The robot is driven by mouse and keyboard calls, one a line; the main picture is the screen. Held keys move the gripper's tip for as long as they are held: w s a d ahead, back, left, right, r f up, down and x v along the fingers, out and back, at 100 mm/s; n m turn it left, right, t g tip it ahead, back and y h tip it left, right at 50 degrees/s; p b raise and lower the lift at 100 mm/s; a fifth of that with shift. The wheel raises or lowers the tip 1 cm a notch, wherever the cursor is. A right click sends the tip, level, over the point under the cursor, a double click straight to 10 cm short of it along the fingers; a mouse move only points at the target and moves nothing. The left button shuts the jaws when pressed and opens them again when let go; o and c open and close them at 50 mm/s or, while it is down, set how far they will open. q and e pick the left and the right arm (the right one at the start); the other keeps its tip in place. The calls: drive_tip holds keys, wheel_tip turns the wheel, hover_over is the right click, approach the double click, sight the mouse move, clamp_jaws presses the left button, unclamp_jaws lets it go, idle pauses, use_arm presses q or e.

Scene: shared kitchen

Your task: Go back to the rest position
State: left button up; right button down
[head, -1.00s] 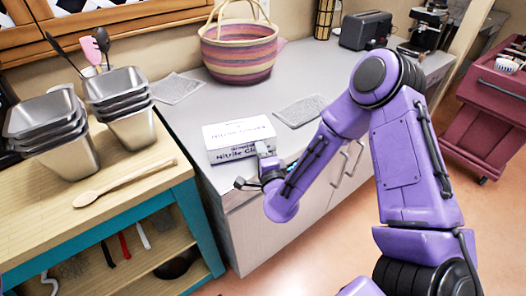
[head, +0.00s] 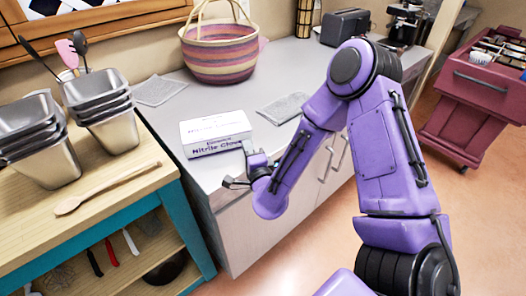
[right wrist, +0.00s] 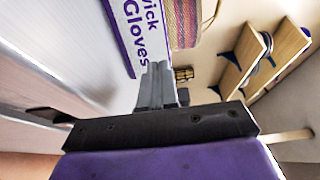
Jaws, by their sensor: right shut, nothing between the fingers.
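My right gripper (head: 250,150) is at the front edge of the grey counter, just right of a white and purple box of nitrile gloves (head: 215,133). Its fingers are together with nothing between them, as the right wrist view (right wrist: 156,82) also shows. The glove box (right wrist: 137,35) appears just beyond the fingertips there; I cannot tell whether they touch it. My left gripper is in neither view.
The grey counter (head: 190,100) holds a striped basket (head: 225,55), grey cloths (head: 283,108) and a toaster (head: 345,27). A wooden table at left bears stacked metal pans (head: 112,130) and a wooden spoon (head: 105,188). A red cart (head: 465,115) stands at right; floor between is clear.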

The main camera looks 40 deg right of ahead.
drive_tip(key=p+v, duration=0.3)
drive_tip(key=v, duration=0.7)
drive_tip(key=s+a+f+n+g+y, duration=0.1)
drive_tip(key=s+f+n+g+y, duration=0.15)
drive_tip(key=f+n, duration=0.4)
drive_tip(key=s+a+f+n+g+y, duration=0.1)
drive_tip(key=f+n+g, duration=0.35)
drive_tip(key=f, duration=0.25)
drive_tip(key=s+d+f+n+g+b, duration=0.1)
drive_tip(key=s+f+n+g, duration=0.1)
drive_tip(key=s+f, duration=0.4)
drive_tip(key=s+d+f+n+g, duration=0.1)
drive_tip(key=s+f+n+g, duration=0.1)
drive_tip(key=s+f+g, duration=0.2)
drive_tip(key=s+f, duration=0.3)
drive_tip(key=s, duration=0.4)
drive_tip(key=shift+s+d+g+h+b, duration=0.25)
drive_tip(key=shift+d+g+h+b, duration=0.1)
drive_tip(key=shift+d+g, duration=0.05)
